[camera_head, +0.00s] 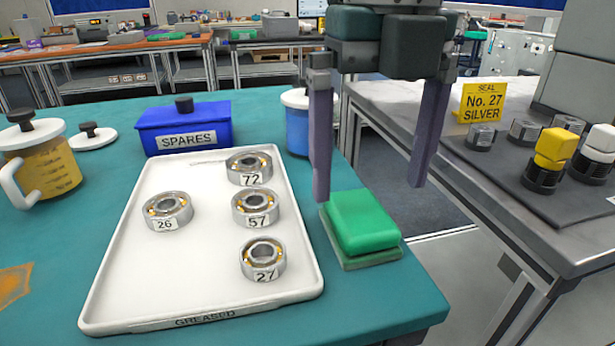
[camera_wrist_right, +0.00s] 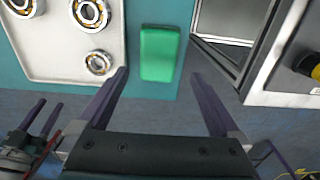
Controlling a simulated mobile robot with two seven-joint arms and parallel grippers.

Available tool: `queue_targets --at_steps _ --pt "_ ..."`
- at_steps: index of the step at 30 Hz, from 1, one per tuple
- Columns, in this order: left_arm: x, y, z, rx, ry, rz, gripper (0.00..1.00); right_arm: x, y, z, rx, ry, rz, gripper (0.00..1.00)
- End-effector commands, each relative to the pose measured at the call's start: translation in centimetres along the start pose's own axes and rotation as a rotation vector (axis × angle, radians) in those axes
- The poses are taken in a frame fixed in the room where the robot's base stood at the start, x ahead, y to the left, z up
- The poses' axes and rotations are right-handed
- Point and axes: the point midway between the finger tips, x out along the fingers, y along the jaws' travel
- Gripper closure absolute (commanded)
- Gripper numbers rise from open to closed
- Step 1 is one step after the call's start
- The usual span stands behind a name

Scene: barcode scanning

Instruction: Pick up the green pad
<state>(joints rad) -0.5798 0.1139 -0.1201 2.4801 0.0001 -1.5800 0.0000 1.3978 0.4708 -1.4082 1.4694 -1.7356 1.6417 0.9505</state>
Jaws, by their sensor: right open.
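The green pad (camera_head: 362,222) is a rounded block on a darker green base at the table's right front corner. It also shows in the right wrist view (camera_wrist_right: 159,53). My right gripper (camera_head: 367,192) is open and empty, its two dark purple fingers pointing down. The fingers are wide apart, one to each side of the pad in the head view, with the tips near its far edge. In the right wrist view the pad lies beyond the fingertips (camera_wrist_right: 160,76), between their lines. My left gripper (camera_wrist_right: 51,103) shows only at that view's lower left, its fingers apart.
A white tray (camera_head: 120,262) with several numbered bearings stands close left of the pad. A blue SPARES box (camera_head: 185,128), a blue-bodied jar (camera_head: 297,132) and a yellow jug (camera_head: 40,165) stand behind or left. A grey bench (camera_head: 520,220) is right, across a floor gap.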

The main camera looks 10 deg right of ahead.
Motion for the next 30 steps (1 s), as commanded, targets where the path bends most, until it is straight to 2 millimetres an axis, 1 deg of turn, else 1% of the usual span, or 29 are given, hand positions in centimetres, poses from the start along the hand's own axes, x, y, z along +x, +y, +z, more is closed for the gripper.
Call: queue_targets --at_steps 5,9,12,15,21,30 --pt "-0.1 0.0 0.0 -0.001 0.000 0.001 0.50 1.7 0.1 -0.1 -0.002 0.002 0.002 0.00" --pt "-0.2 0.0 -0.1 0.000 0.000 0.001 0.50 4.0 0.3 -0.1 -0.004 0.003 0.003 0.00" --pt "-0.1 0.0 0.0 0.000 -0.001 0.000 0.50 5.3 0.3 -0.1 -0.003 0.002 0.004 0.00" --pt "-0.1 0.0 0.0 0.002 -0.001 -0.001 0.50 5.8 0.3 0.0 -0.004 -0.001 0.005 0.00" --pt "-0.1 -0.2 0.0 0.007 -0.002 -0.005 0.50 5.8 0.3 0.0 -0.004 -0.001 0.005 0.01" --pt "-0.1 -0.3 0.0 0.009 -0.002 -0.007 0.50 5.7 0.3 0.0 -0.004 -0.001 0.005 0.35"
